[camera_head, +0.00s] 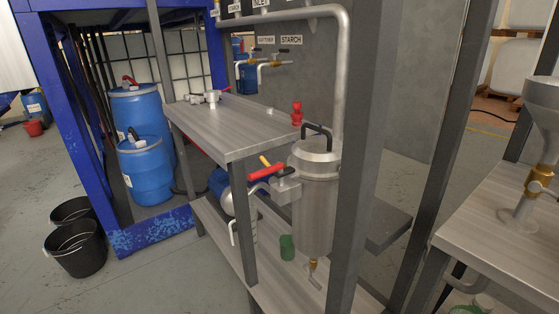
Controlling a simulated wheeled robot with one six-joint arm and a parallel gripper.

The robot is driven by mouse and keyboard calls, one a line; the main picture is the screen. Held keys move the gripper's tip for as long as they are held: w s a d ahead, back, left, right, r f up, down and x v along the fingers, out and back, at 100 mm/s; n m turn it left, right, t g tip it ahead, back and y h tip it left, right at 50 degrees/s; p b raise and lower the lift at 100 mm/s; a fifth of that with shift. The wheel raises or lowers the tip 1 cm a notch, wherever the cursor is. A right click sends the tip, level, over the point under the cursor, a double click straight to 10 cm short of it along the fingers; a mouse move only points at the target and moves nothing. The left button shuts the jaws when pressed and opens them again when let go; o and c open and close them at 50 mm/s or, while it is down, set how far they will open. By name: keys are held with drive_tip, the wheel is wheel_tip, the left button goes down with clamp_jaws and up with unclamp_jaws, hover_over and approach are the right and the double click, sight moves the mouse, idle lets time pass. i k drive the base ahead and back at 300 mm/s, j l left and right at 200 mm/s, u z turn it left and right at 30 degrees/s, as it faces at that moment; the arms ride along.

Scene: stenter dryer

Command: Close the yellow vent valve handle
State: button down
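A small yellow handle (264,161) shows near the middle of the view, just above and behind a larger red handle (265,173). Both are beside the steel tank (317,200), at its left, by the edge of the upper metal table. The yellow handle is partly hidden by the red one, and its valve body cannot be made out. The red handle joins a grey metal fitting (286,188) on the tank's left side. My gripper is not in view.
The upper table (225,132) and grey upright posts (365,150) stand around the tank. Blue drums (145,172) and black buckets (76,247) are at the left. Another metal table (500,240) with a steel funnel (543,105) is at the right. Open floor lies at the lower left.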

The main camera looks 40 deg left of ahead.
sight(262, 158)
drive_tip(key=u, duration=0.35)
drive_tip(key=i+j+u, duration=0.1)
drive_tip(key=u, duration=0.25)
drive_tip(key=i+u, duration=0.1)
drive_tip(key=u, duration=0.25)
